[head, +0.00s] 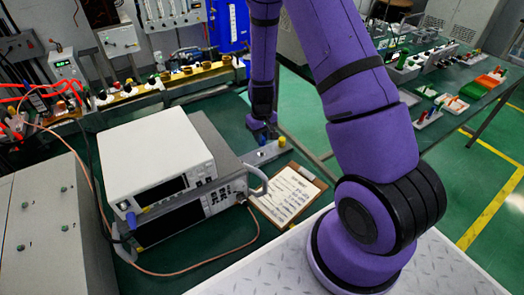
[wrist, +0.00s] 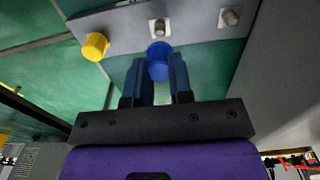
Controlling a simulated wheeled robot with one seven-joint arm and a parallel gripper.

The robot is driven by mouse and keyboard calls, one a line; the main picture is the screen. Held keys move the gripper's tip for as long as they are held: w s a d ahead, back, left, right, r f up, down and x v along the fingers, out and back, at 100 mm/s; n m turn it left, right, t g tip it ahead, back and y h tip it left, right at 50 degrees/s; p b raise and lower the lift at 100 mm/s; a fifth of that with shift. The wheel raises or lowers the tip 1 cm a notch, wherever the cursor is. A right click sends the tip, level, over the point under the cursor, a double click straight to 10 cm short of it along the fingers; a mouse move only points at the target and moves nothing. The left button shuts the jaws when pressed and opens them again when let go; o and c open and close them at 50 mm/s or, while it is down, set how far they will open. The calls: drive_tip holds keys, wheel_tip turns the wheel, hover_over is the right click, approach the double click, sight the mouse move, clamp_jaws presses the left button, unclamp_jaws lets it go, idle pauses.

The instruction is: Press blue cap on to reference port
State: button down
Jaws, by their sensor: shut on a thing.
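My gripper (wrist: 159,70) is shut on the blue cap (wrist: 159,58), which sits between its two fingertips in the wrist view. A grey metal bar (wrist: 125,27) lies beyond it. The bar carries a yellow cap (wrist: 95,46) at the left, a bare metal port (wrist: 159,27) in the middle and another bare port (wrist: 230,18) at the right. The blue cap appears just below the middle port in the picture; I cannot tell whether they touch.
A white instrument (head: 155,150) rests on a grey one with a handle (head: 258,185), left of the bar. A clipboard (head: 290,195) lies in front of the bar. A yellow strip (head: 135,98) with several fittings runs behind. Green bench top shows around the bar.

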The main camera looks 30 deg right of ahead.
drive_tip(key=shift+r, duration=0.45)
idle(0.4)
drive_tip(key=w+a+r, duration=0.1)
drive_tip(key=w+a, duration=0.4)
drive_tip(key=a, duration=0.2)
drive_tip(key=shift+w, duration=0.35)
drive_tip(key=shift+r, duration=0.1)
